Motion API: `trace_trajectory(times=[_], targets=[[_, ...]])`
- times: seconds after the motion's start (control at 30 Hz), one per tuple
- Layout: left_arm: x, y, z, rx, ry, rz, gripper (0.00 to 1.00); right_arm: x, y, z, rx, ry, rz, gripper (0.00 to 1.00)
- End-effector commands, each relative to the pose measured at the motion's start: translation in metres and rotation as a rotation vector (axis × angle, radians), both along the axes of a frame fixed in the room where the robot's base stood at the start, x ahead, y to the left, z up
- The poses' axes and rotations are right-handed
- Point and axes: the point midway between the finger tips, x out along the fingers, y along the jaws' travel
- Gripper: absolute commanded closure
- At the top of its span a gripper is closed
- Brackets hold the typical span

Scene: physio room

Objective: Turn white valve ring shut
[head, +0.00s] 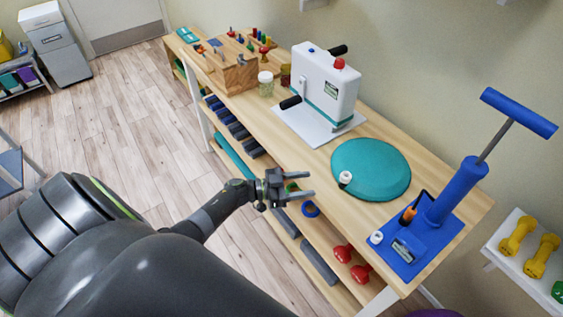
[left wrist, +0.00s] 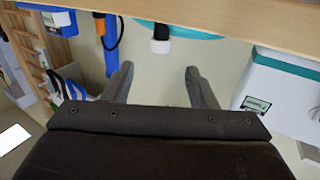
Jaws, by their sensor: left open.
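The white valve ring (head: 345,177) sits at the near left edge of the teal disc cushion (head: 378,166) on the wooden bench top. In the left wrist view the white ring (left wrist: 160,46) shows with a black part behind it, beside the teal cushion's edge (left wrist: 195,37). My left gripper (head: 312,185) is open and empty, off the bench's front edge and to the left of the ring. In the left wrist view its two fingers (left wrist: 159,68) stand apart, with the ring centred beyond their tips and not touched. My right gripper is not in view.
A blue pump (head: 453,195) on a blue base stands right of the cushion, with an orange-tipped piece and a white cap (head: 376,237). A white crank machine (head: 325,82) stands to the left. The shelf below holds red dumbbells (head: 343,253) and rollers.

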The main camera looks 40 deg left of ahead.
Motion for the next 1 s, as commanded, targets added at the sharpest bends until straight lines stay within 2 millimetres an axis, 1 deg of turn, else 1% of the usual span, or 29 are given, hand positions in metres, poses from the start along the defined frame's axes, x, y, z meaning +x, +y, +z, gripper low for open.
trace_trajectory(times=[0.03,0.2,0.4,0.87,0.93,1.0], targets=[[-0.01,0.01,-0.003,0.004,0.001,-0.001,0.48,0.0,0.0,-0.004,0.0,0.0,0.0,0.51],[-0.032,0.034,-0.002,0.003,0.001,0.0,0.48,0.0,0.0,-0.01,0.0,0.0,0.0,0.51],[-0.045,0.047,-0.001,0.0,0.0,-0.001,0.48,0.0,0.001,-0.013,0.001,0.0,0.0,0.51],[-0.047,0.049,0.0,0.0,0.0,-0.001,0.48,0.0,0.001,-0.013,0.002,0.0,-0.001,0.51],[-0.045,0.049,0.001,0.0,-0.003,0.004,0.48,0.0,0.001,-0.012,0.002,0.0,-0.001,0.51],[-0.038,0.049,0.005,0.003,-0.011,0.03,0.48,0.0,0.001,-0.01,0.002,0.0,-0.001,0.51]])
